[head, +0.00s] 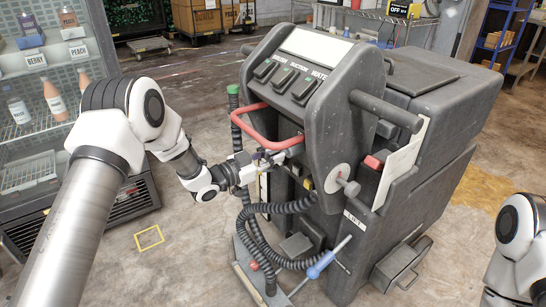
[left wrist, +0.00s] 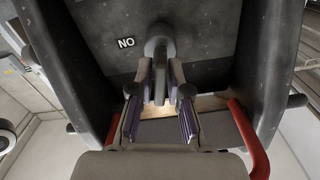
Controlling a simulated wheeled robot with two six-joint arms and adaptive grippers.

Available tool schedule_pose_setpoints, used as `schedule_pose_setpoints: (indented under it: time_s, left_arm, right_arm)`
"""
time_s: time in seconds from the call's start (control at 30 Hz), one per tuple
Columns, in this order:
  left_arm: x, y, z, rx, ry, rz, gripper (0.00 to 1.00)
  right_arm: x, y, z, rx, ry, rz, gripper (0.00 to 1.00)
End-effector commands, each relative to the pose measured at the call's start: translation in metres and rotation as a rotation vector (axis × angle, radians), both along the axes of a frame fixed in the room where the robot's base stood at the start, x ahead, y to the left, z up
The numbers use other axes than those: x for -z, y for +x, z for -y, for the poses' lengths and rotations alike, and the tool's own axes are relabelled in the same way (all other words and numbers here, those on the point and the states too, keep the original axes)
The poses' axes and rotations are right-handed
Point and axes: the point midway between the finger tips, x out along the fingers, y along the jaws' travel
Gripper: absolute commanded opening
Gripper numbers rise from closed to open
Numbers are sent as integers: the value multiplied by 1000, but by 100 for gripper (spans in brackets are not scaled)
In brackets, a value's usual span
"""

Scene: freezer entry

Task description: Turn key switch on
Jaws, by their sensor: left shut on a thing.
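The key switch is on the dark panel of a grey floor-cleaning machine (head: 345,140). In the left wrist view its round grey key (left wrist: 160,47) stands out from the panel, beside a small black label (left wrist: 126,43) that reads "ON" upside down. My left gripper (left wrist: 164,80) is shut on the key's grey shank, with a finger on each side. In the head view the left gripper (head: 247,167) reaches in under the red handle, and the key is hidden there. Only part of my right arm shows at the right edge; its gripper is out of view.
The red handle (head: 262,124) curves close above the left gripper. Black ribbed hoses (head: 250,225) hang below it. A bottle shelf (head: 45,110) stands at the left. The floor between shelf and machine is clear, with a yellow marked square (head: 149,238).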

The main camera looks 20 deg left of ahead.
Motion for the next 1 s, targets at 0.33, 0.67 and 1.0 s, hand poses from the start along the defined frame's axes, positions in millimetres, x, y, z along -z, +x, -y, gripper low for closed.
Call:
schedule_pose_setpoints:
  time_s: [0.33,0.67,1.0]
  left_arm:
    - [3,-1,2,0,252,197,0]
    - [5,-2,3,0,499,390,0]
    - [8,-3,4,0,752,587,0]
  right_arm:
    - [13,0,0,0,0,0,0]
    - [28,0,0,0,0,0,0]
    - [49,0,0,0,0,0,0]
